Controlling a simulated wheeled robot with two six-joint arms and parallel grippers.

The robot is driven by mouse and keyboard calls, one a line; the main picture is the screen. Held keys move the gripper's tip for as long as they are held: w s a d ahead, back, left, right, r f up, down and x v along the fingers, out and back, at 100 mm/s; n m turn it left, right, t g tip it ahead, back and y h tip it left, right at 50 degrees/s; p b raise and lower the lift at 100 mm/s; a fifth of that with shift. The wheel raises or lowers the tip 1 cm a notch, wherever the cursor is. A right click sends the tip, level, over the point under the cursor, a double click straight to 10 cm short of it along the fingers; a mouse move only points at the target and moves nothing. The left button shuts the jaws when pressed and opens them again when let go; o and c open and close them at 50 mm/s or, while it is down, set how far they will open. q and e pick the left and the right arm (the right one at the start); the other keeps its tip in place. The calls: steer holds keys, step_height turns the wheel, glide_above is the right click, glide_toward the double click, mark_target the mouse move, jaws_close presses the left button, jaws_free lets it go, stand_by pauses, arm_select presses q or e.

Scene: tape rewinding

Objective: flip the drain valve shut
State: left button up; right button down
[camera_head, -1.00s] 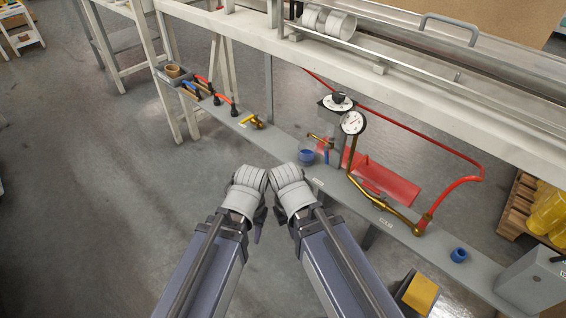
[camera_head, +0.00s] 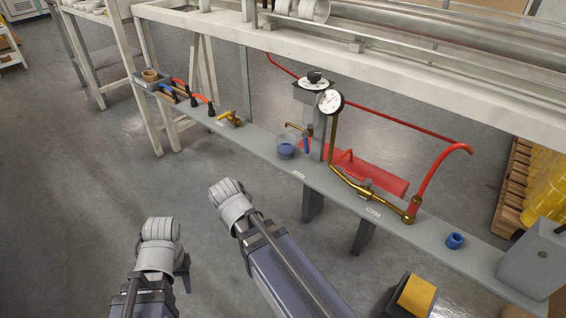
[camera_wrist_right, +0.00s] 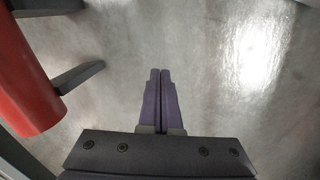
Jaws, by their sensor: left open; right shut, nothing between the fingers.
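A small brass tap (camera_head: 297,128) with a blue lever (camera_head: 306,145) stands by the post on the grey shelf, above a clear cup with blue in it (camera_head: 286,150). I take it for the drain valve; its lever hangs down. My left gripper (camera_head: 183,268) shows only as a small dark part beside the left wrist, low in the picture, open and well away from the tap. My right gripper (camera_wrist_right: 160,74) is shut and empty in the right wrist view, over bare floor. In the head view it is hidden behind its own arm.
A gauge (camera_head: 330,102), a brass pipe (camera_head: 347,181) and a red hose (camera_head: 430,178) stand on the shelf (camera_head: 262,149). A yellow tap (camera_head: 230,117) is further left. A red cylinder (camera_wrist_right: 27,85) is close at left in the wrist view.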

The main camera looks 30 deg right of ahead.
mark_target(307, 143)
steer(key=w+d+r+n+h+b, duration=0.1)
steer(key=w+d+h+b, duration=0.2)
steer(key=w+d+h, duration=0.5)
arm_select(q)
step_height(307, 143, down, 5)
steer(key=shift+r, duration=0.1)
arm_select(e)
steer(key=w+r+n+t+h, duration=0.1)
steer(key=r+h, duration=0.7)
steer(key=r, duration=0.8)
steer(key=shift+w+a+r+t, duration=0.4)
steer(key=shift+w+t, duration=0.4)
steer(key=shift+w, duration=0.45)
arm_select(q)
steer(key=shift+a, duration=0.1)
arm_select(e)
steer(key=d, duration=0.3)
steer(key=w+d, duration=0.1)
steer(key=d, duration=0.5)
steer(key=shift+w+d+r, duration=0.15)
steer(key=shift+w, duration=0.05)
steer(key=s+d, duration=0.1)
steer(key=s+p, duration=0.1)
steer(key=shift+s+d+r, duration=0.3)
steer(key=shift+s+d, duration=0.05)
arm_select(q)
steer(key=shift+r, duration=0.6)
arm_select(e)
steer(key=shift+s+d, duration=0.2)
steer(key=shift+s, duration=0.2)
